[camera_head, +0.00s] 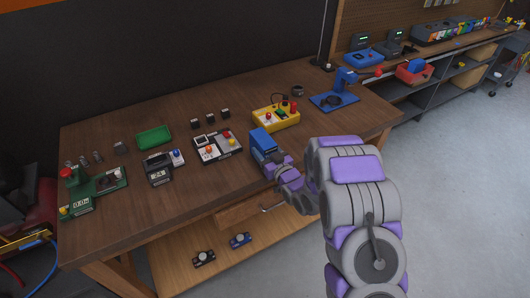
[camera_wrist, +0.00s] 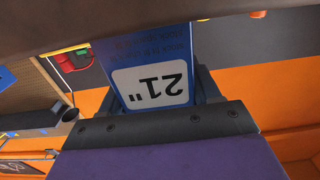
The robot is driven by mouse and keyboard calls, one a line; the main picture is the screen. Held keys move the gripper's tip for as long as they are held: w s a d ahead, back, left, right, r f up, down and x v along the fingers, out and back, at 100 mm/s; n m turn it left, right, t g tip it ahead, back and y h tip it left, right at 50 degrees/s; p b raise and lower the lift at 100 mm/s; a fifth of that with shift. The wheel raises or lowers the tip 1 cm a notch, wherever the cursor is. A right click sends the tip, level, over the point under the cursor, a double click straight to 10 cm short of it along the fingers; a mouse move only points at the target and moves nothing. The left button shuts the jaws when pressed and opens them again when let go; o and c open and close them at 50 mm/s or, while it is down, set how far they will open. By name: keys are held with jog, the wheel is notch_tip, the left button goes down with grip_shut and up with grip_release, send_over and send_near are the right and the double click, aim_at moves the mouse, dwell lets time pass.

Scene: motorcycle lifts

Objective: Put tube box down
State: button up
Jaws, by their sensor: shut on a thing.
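The tube box (camera_head: 262,138) is a blue box near the front edge of the wooden workbench (camera_head: 130,217), right of the middle. In the wrist view the tube box (camera_wrist: 150,86) shows a white label reading 21", upside down. My gripper (camera_head: 270,158) is shut on the box, reaching it from the front right. I cannot tell whether the box touches the bench top or hangs just above it. Its lower part is hidden by my gripper.
A black-and-white button panel (camera_head: 217,147) lies left of the box, a yellow control box (camera_head: 276,117) behind it. A green tray (camera_head: 154,136) and a blue stand (camera_head: 335,100) also stand on the bench. Bare wood lies at the front left. A drawer (camera_head: 252,207) sits below.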

jog(key=shift+d+r, duration=0.1)
jog(key=shift+d, duration=1)
jog(key=o, duration=0.9)
jog(key=shift+a, duration=0.1)
jog(key=o, duration=0.4)
jog(key=shift+a+f, duration=0.25)
jog(key=shift+a, duration=0.55)
jog(key=shift+d+r, duration=0.1)
jog(key=shift+d, duration=0.5)
jog(key=shift+d+r, duration=0.1)
jog(key=shift+r, duration=0.1)
jog(key=p+v, duration=0.2)
jog(key=v, duration=0.9)
jog(key=shift+s+d+f, duration=0.1)
jog(key=shift+s, duration=0.3)
jog(key=shift+w, duration=0.1)
